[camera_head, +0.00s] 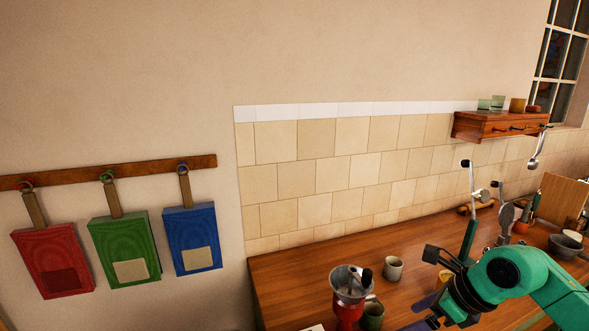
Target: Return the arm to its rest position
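My green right arm comes in from the lower right corner. Its dark gripper (434,287) is over the right part of the wooden counter. Its two fingers appear spread apart, with nothing seen held between them. A bluish item and a pale cup, both partly hidden, show near the fingers. My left arm and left gripper are not in view.
On the wooden counter (290,282) stand a red grinder (349,312), a green mug (373,316) and a pale cup (393,268). Red (45,250), green (110,235) and blue (190,227) pouches hang left. A wooden shelf (485,126) juts out upper right.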

